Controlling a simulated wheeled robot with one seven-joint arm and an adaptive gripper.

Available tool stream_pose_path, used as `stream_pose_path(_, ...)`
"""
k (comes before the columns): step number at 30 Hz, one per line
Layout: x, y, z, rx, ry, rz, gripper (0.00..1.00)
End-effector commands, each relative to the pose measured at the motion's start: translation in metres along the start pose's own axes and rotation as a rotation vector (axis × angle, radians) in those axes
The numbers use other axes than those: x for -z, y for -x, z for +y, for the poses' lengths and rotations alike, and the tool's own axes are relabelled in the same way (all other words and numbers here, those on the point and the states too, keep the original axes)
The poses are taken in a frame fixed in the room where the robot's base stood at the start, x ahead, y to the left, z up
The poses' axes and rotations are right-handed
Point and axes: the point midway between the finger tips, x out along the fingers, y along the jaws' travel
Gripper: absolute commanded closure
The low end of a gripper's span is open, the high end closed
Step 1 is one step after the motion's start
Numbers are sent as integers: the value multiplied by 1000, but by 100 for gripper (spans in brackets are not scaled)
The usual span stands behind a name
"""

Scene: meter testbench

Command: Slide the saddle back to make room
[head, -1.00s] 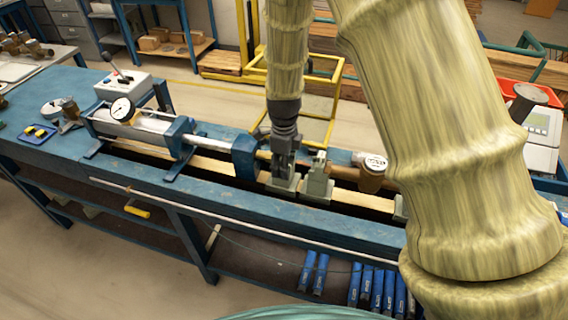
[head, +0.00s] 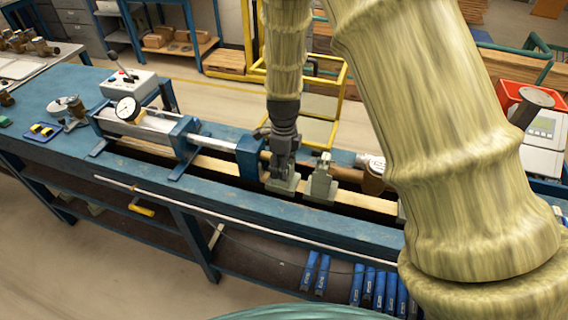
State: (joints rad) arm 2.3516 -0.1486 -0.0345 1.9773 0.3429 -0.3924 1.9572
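A grey-green saddle (head: 281,185) sits on the rail of the blue test bench, just right of the blue end clamp (head: 250,157). My gripper (head: 282,166) points straight down over this saddle, with its fingers around the saddle's upper part. The fingers look closed on it, though the contact is small and partly hidden. A second, similar saddle (head: 321,182) stands to the right, with a narrow gap between the two. A brownish pipe or meter with a round brass end (head: 373,178) lies behind and to the right, partly covered by my arm.
A cylinder with a dial gauge (head: 127,108) and a white switch box (head: 128,84) are on the bench's left. A red bin (head: 511,92) and a white display unit (head: 541,128) stand at the right. My arm hides the rail's right part.

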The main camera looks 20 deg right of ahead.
Motion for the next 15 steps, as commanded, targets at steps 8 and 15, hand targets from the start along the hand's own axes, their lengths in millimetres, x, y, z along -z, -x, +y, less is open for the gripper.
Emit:
stream_pose_path(8,0,0,0,0,0,0,26)
stream_pose_path(15,0,10,-1,2,0,-1,26)
